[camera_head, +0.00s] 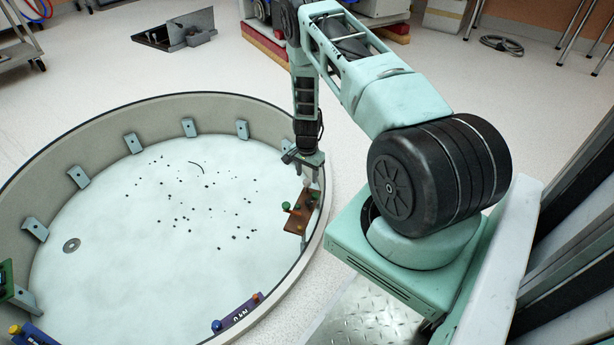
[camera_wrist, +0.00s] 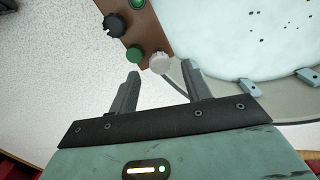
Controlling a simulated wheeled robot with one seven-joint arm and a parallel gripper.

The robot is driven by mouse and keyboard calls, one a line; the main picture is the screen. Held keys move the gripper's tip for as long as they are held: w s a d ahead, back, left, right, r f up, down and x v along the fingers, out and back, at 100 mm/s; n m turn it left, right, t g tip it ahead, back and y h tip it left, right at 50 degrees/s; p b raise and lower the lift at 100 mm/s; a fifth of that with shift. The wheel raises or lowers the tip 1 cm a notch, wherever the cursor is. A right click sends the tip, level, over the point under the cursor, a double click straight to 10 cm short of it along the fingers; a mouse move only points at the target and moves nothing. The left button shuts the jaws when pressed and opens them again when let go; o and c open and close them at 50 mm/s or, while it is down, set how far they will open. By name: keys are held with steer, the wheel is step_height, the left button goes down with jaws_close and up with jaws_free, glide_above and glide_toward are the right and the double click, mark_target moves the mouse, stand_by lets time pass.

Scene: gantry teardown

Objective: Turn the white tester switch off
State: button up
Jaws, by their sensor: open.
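A brown tester panel (camera_wrist: 150,30) shows at the top of the wrist view, with a white knob-like switch (camera_wrist: 160,62) at its lower right corner. My gripper (camera_wrist: 161,70) is open, its two fingers apart and nothing held between them. The white switch appears between and just past the fingertips; I cannot tell whether they touch it. In the head view the brown panel (camera_head: 299,218) sits at the right inner edge of the round basin, and my gripper (camera_head: 312,178) hangs just above and behind it. The white switch cannot be made out there.
The panel also carries a black knob (camera_wrist: 113,25) and a green knob (camera_wrist: 134,54) close to the left finger. The basin wall (camera_head: 315,225) curves beside the panel. Small dark bits lie on the pale basin floor (camera_head: 150,250).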

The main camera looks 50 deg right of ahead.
mark_target(307, 181)
step_height(307, 181, up, 15)
steer(key=p, duration=0.5)
steer(key=shift+f, duration=0.15)
steer(key=w+a+r+n+y, duration=0.1)
steer(key=w+a+r+n, duration=0.15)
steer(key=a+r, duration=0.4)
steer(key=w+a+r+n, duration=0.2)
steer(key=a+r+n, duration=0.15)
steer(key=a, duration=0.65)
steer(key=s+a+r+n+y, duration=0.1)
steer(key=s+a+r+n, duration=0.25)
steer(key=a+r, duration=0.5)
steer(key=s+a+r+n, duration=0.3)
steer(key=a+r+n, duration=0.15)
steer(key=a, duration=0.65)
steer(key=s+a+r+n, duration=0.3)
steer(key=s+n, duration=0.1)
steer(key=s, duration=0.3)
steer(key=s+a+r+n+h, duration=0.1)
steer(key=s+a+r+n, duration=0.2)
steer(key=s, duration=0.4)
steer(key=s+a+r+n, duration=0.2)
steer(key=s+a+n, duration=0.15)
steer(key=s, duration=0.45)
step_height(307, 181, up, 34)
steer(key=p, duration=3.3)
steer(key=shift+w+d+f, duration=0.15)
steer(key=shift+w+d, duration=0.3)
